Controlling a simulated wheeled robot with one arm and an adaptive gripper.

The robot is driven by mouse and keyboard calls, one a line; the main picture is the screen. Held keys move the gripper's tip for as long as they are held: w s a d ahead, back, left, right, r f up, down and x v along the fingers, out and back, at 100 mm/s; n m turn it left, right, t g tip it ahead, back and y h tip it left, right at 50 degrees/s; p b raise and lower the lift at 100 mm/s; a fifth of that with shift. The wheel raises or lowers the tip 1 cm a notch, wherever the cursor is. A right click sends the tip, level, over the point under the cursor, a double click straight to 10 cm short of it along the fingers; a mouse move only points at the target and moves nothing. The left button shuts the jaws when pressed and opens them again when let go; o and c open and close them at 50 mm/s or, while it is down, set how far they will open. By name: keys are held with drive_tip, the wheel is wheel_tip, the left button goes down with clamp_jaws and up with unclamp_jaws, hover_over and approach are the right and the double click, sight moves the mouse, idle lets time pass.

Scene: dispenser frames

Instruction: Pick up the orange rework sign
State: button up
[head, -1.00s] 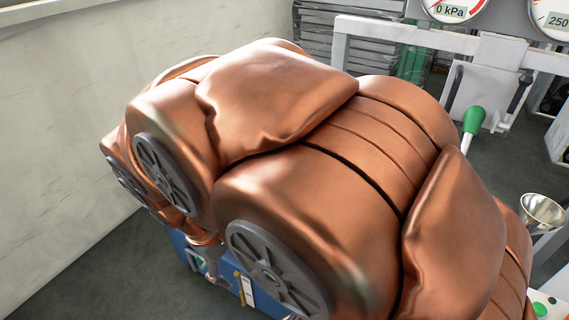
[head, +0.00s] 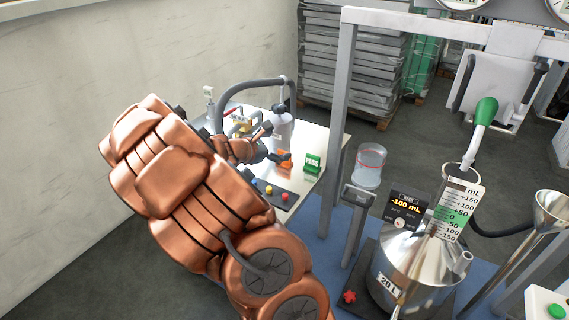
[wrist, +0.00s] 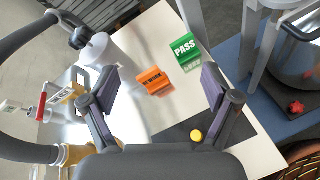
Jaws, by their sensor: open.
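The orange rework sign (wrist: 153,80) stands on the white table, between my fingers in the wrist view but beyond the tips. My gripper (wrist: 159,78) is open and empty, its two dark-padded fingers spread to either side of the sign. In the head view the sign (head: 284,157) is a small orange shape just right of my gripper (head: 273,152), partly covered by it. The exact gap between fingertips and sign is hard to tell.
A green PASS sign (wrist: 185,48) stands close to the right of the orange one. A white bottle (head: 281,130) with a curved dark hose stands behind. A dark button panel (head: 270,193) lies in front. A steel vessel (head: 415,265) stands at the right.

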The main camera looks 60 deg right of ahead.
sight(283, 164)
drive_tip(key=w+d+f+n, duration=0.1)
drive_tip(key=w+f+n, duration=0.1)
drive_tip(key=f, duration=0.2)
drive_tip(key=w+d+f+n+t, duration=0.1)
drive_tip(key=d+f+n, duration=0.1)
drive_tip(key=f, duration=0.2)
drive_tip(key=w+d+f+n+t+b, duration=0.1)
drive_tip(key=w+f+n, duration=0.1)
drive_tip(key=f, duration=0.1)
drive_tip(key=shift+w+d+f+n, duration=0.3)
drive_tip(key=shift+d+f+n, duration=0.1)
drive_tip(key=shift+p+x, duration=0.4)
drive_tip(key=shift+x, duration=0.8)
drive_tip(key=shift+d+p, duration=0.35)
drive_tip(key=shift+d, duration=0.2)
drive_tip(key=x, duration=0.1)
drive_tip(key=p+x, duration=0.1)
drive_tip(key=x, duration=0.1)
drive_tip(key=shift+s+r, duration=0.1)
drive_tip(key=shift+s, duration=0.1)
drive_tip(key=shift+d+f+p, duration=0.3)
drive_tip(key=shift+d+p, duration=0.15)
drive_tip(key=shift+d, duration=0.25)
drive_tip(key=c, duration=1.3)
drive_tip(key=shift+r, duration=0.15)
